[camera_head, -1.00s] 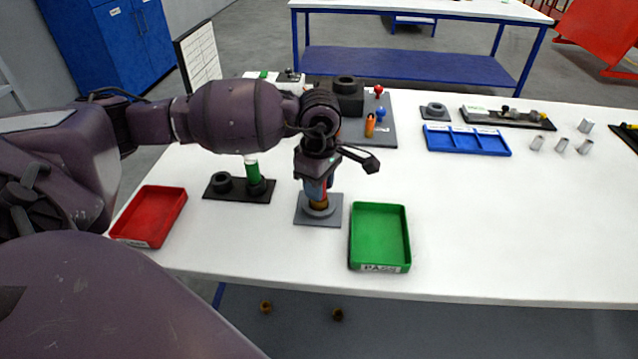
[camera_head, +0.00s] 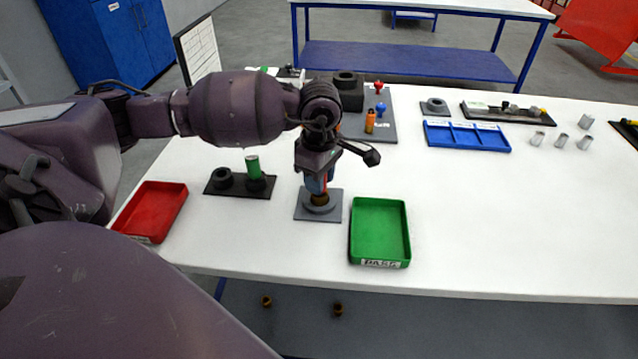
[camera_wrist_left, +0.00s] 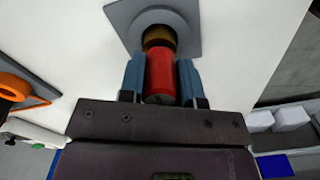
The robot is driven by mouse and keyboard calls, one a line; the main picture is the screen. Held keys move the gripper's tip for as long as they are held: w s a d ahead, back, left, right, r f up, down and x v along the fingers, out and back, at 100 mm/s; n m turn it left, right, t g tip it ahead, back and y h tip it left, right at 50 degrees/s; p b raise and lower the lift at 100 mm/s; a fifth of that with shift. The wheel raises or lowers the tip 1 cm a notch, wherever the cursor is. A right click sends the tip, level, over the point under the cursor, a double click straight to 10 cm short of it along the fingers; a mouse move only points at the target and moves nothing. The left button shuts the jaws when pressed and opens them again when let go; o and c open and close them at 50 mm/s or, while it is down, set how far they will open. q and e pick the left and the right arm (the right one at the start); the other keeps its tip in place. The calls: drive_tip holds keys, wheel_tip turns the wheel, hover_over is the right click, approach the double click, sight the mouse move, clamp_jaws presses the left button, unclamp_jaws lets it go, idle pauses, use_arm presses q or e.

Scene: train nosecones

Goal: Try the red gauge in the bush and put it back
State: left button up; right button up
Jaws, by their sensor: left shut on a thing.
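My left gripper (camera_head: 318,182) is shut on the red gauge (camera_wrist_left: 160,78), a red cylinder held between blue fingers. In the wrist view its far end meets the brass-brown bush (camera_wrist_left: 158,38); I cannot tell how far it goes in. The bush stands in a round grey seat on a square grey plate (camera_head: 332,213), also seen in the wrist view. In the head view the fingers hide most of the gauge, right above the bush (camera_head: 319,200). A black gauge stand (camera_head: 238,189) to the left holds a green gauge (camera_head: 253,168) upright beside an empty-looking round socket.
A red tray (camera_head: 152,209) lies left and a green tray (camera_head: 379,228) lies right of the plate. Behind are a grey board (camera_head: 385,130) with small parts and a blue divided tray (camera_head: 465,137). The table right of the green tray is clear.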

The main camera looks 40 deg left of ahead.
use_arm(q)
drive_tip(key=shift+r+p, duration=0.45)
drive_tip(key=shift+r, duration=0.9)
drive_tip(key=shift+r+p, duration=0.8)
drive_tip(key=shift+r, duration=1.3)
use_arm(e)
drive_tip(key=shift+t, duration=0.3)
drive_tip(key=r, duration=0.2)
drive_tip(key=w+r, duration=0.1)
drive_tip(key=r, duration=0.1)
drive_tip(key=shift+w, duration=0.15)
drive_tip(key=shift+a, duration=0.1)
